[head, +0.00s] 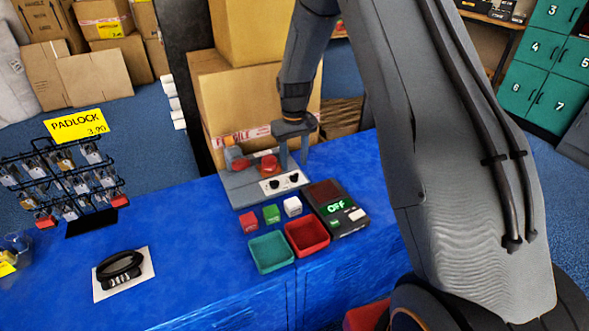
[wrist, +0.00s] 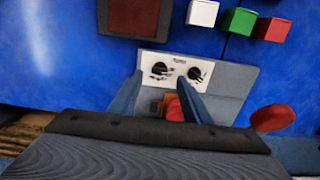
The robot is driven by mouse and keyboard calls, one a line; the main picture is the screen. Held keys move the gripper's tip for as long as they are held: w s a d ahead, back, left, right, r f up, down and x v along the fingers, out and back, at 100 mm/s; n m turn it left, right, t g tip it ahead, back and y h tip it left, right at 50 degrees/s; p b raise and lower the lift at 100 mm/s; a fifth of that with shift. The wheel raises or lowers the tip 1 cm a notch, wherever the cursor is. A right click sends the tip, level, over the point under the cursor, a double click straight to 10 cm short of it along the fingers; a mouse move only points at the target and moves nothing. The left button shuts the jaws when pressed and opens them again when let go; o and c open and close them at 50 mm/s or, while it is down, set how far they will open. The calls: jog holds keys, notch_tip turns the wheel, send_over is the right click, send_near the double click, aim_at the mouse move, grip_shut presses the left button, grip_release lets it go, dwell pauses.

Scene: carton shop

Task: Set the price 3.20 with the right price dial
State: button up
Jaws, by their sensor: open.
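A grey device with a white dial plate (head: 284,184) stands on the blue table. The plate carries two black dials. The right price dial (head: 294,178) is the one nearer the dark scale-like unit; in the wrist view, turned around, it is the left dial (wrist: 160,68). The other dial (head: 274,185) also shows in the wrist view (wrist: 195,73). My gripper (head: 294,160) is open and empty just behind and above the plate. In the wrist view its fingertips (wrist: 158,80) stand on either side of the right dial; contact cannot be told. The dial settings are too small to read.
The dark unit (head: 349,222) shows a green OFF. Red (head: 249,221), green (head: 271,214) and white (head: 292,206) blocks and green (head: 271,252) and red (head: 307,237) trays lie in front. An orange part and a red knob (head: 269,165) stand on the device. A padlock rack (head: 66,185) is left.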

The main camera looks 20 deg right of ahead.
aim_at(294, 177)
jog(key=shift+f+p, duration=0.4)
jog(key=shift+f, duration=1.75)
jog(key=c, duration=1)
